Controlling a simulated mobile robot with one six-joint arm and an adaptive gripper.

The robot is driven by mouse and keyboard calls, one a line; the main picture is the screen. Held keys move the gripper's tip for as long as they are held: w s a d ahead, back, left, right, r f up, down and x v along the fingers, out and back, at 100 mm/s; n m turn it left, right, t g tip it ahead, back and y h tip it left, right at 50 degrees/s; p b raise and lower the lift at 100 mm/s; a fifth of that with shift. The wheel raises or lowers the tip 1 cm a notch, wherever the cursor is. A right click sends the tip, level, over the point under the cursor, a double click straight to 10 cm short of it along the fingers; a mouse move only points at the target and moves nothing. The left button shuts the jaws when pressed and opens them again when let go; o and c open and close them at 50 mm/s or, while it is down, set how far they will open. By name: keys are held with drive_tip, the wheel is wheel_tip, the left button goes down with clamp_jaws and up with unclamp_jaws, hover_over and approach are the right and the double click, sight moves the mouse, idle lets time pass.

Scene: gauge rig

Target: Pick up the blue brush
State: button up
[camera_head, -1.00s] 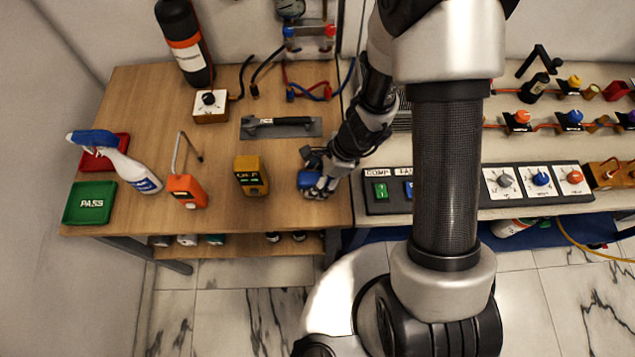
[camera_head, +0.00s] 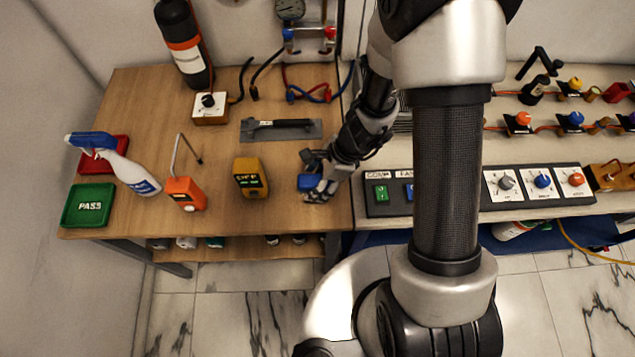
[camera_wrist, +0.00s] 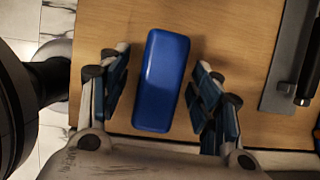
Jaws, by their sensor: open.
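The blue brush (camera_wrist: 162,80) shows in the wrist view as a rounded blue block on the wooden table. It lies between the two fingers of my gripper (camera_wrist: 160,100), with a visible gap on each side. My gripper is open. In the head view my gripper (camera_head: 318,188) is low over the right part of the wooden table, near its front edge. The blue brush (camera_head: 309,183) is partly hidden there by my gripper. The underside of the brush, including any bristles, does not show.
A yellow meter (camera_head: 250,178) stands left of my gripper. A flat grey trowel (camera_head: 281,130) with a black handle lies behind. An orange device (camera_head: 186,193), a spray bottle (camera_head: 125,168) and a green PASS tray (camera_head: 90,205) are farther left. A switch panel (camera_head: 470,190) is at right.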

sight(318, 180)
drive_tip(key=shift+c, duration=0.5)
drive_tip(key=c, duration=1.1)
drive_tip(key=shift+o, duration=0.2)
drive_tip(key=shift+r, duration=0.15)
wheel_tip(318, 180, up, 20)
drive_tip(key=p, duration=1.1)
drive_tip(key=shift+r, duration=0.15)
drive_tip(key=o, duration=0.5)
drive_tip(key=c, duration=0.4)
